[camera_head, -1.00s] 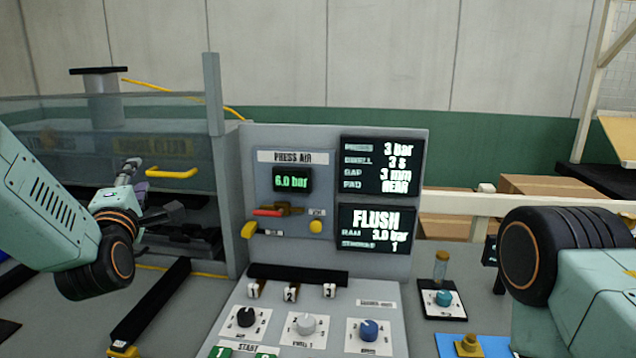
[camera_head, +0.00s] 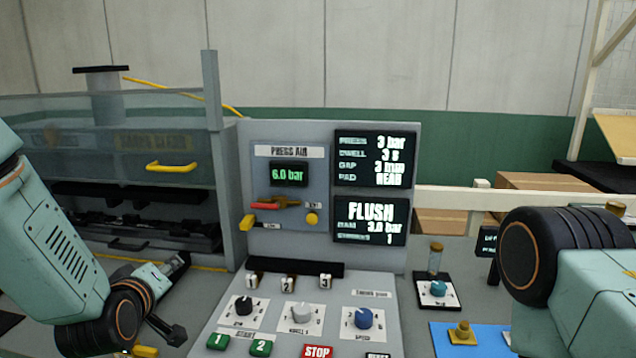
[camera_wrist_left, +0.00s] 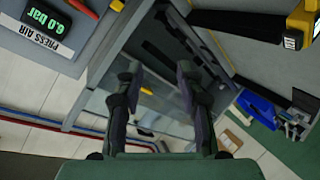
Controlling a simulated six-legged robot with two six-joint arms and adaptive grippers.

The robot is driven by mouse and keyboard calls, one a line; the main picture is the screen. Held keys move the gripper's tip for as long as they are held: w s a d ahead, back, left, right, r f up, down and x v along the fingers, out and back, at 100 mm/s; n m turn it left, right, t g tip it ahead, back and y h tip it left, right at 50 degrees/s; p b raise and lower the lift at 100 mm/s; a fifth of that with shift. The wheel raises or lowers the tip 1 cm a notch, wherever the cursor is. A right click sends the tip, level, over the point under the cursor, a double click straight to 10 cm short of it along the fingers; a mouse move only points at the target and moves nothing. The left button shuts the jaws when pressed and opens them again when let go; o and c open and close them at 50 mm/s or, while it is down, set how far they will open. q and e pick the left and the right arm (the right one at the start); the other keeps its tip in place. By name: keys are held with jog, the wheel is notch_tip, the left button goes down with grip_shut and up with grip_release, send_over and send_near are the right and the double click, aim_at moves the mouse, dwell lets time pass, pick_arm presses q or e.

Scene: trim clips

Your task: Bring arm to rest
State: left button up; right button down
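My left arm (camera_head: 60,240) comes in from the left, bent down over the grey bench. My left gripper (camera_head: 176,300) is low beside the control panel, clear of the press opening. In the left wrist view its two fingers (camera_wrist_left: 158,82) stand apart with nothing between them, so it is open and empty. My right arm (camera_head: 580,290) shows only as a dark joint and pale green link at the right edge. Its gripper is out of view.
The control panel (camera_head: 410,270) with knobs and buttons stands mid-picture, close to my left gripper. The press (camera_head: 235,190) with its clear guard and yellow handle (camera_head: 170,167) is behind. A blue mat (camera_head: 445,343) lies at the right, near my right arm.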

pick_arm(q)
jog(key=s+d+f+m+g+b, duration=0.1)
jog(key=s+f+m+g, duration=0.1)
jog(key=s+f, duration=0.35)
jog(key=s+d+f+m+g+h+b, duration=0.1)
jog(key=s+f+m+g+b, duration=0.1)
jog(key=f, duration=0.7)
jog(key=s+d+f+m+g+b, duration=0.1)
jog(key=s+f+m+g, duration=0.1)
jog(key=s+f, duration=0.35)
jog(key=s+d+f+m+g+b, duration=0.2)
jog(key=s+f+g+b, duration=0.5)
jog(key=s+f, duration=1.6)
jog(key=s+m+b, duration=0.1)
jog(key=s, duration=0.2)
jog(key=shift+s+g+h+b, duration=0.2)
jog(key=shift+g+h+b, duration=0.2)
jog(key=shift+w+d, duration=0.1)
